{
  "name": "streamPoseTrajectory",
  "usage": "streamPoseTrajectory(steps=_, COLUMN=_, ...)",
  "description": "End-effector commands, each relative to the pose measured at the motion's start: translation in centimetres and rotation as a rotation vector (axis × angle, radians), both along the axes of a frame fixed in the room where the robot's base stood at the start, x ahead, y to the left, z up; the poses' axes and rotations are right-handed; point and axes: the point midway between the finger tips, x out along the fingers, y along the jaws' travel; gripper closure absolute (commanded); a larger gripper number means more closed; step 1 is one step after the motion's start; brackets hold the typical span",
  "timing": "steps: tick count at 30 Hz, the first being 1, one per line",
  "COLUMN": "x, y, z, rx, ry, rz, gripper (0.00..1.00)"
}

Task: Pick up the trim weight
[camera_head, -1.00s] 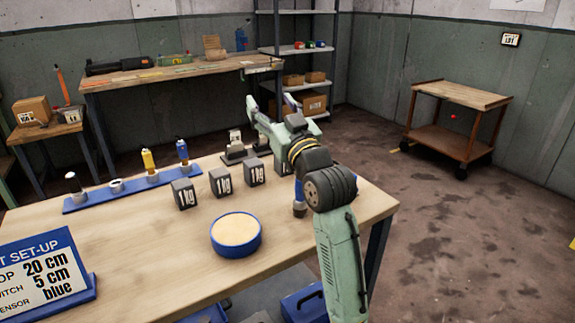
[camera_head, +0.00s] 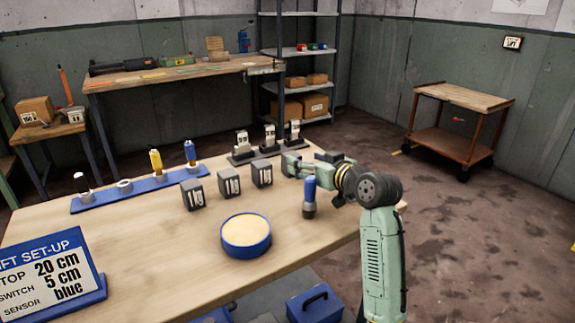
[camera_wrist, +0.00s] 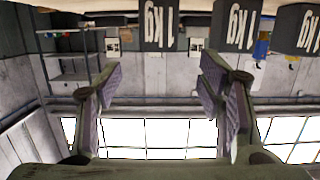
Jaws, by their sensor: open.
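Several grey blocks marked 1 kg stand in a row on the table, among them a left one (camera_head: 193,194), a middle one (camera_head: 229,182) and a right one (camera_head: 262,173). I cannot tell which is the trim weight. My gripper (camera_head: 288,163) is open and low over the table at the right end of the row, and may hide another block. In the upside-down wrist view, a 1 kg block (camera_wrist: 158,25) lies ahead, between the lines of my open fingers (camera_wrist: 158,75) and apart from them. Two more blocks show to its right.
A blue-handled tool (camera_head: 309,197) stands close in front of my gripper. A round blue dish (camera_head: 246,237) sits nearer the middle. Black stands (camera_head: 242,155) are behind the row. A blue rack (camera_head: 133,191) and a sign (camera_head: 50,278) are at left.

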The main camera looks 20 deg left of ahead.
Motion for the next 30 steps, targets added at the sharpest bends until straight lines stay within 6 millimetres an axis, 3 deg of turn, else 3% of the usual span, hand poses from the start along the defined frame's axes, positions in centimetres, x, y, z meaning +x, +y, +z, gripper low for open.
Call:
streamPoseTrajectory(steps=15, x=3.8, y=5.1, z=-1.3, rx=-0.001, ry=0.001, rz=0.001, gripper=0.38)
streamPoseTrajectory(steps=24, x=4.1, y=5.4, z=-1.6, rx=0.0, ry=-0.002, rz=-0.001, gripper=0.39)
streamPoseTrajectory(steps=30, x=4.1, y=5.4, z=-1.5, rx=0.0, ry=-0.002, rz=-0.001, gripper=0.52)
